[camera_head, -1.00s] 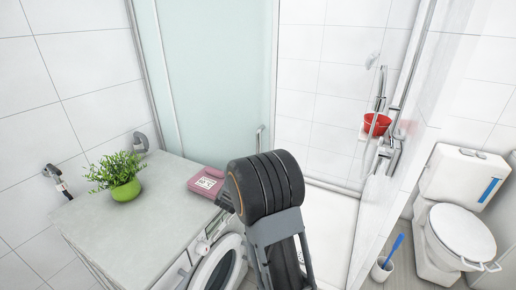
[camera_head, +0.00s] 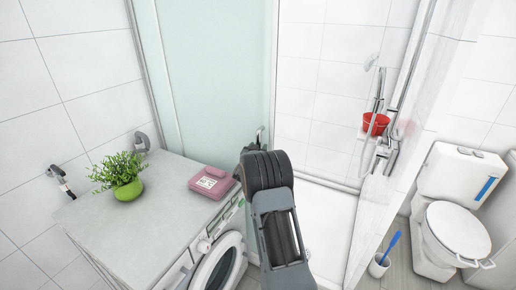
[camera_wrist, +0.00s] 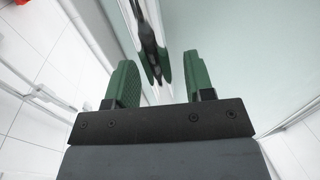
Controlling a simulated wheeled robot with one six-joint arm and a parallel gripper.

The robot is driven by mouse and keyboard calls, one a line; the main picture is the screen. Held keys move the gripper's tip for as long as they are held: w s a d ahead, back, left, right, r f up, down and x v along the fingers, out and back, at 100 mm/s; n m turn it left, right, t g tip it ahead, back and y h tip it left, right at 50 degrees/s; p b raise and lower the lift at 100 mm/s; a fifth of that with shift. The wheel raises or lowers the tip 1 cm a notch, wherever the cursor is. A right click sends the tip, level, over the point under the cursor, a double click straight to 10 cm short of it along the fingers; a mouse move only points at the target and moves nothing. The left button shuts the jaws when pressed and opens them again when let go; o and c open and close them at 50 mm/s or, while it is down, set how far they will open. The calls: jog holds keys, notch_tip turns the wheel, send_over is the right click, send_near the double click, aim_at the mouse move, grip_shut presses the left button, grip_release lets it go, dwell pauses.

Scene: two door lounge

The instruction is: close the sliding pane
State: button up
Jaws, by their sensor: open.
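The sliding pane (camera_head: 217,75) is a frosted pale-green glass panel at the left of the shower, with the opening to its right. It also shows in the wrist view (camera_wrist: 250,60). Its upright handle (camera_head: 260,133) is on the pane's right edge, just above my arm. In the wrist view the dark handle (camera_wrist: 150,40) reaches down between the two green fingers of my gripper (camera_wrist: 158,85). The fingers are apart, one on each side of the handle; I cannot tell whether either touches it. In the head view my arm mostly hides the gripper.
A washing machine with a grey top (camera_head: 130,225) stands left of my arm, carrying a green potted plant (camera_head: 122,178) and a pink box (camera_head: 212,182). The shower opening is clear.

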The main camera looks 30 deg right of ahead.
jog(key=shift+w+d, duration=0.1)
grip_shut()
dwell(0.5)
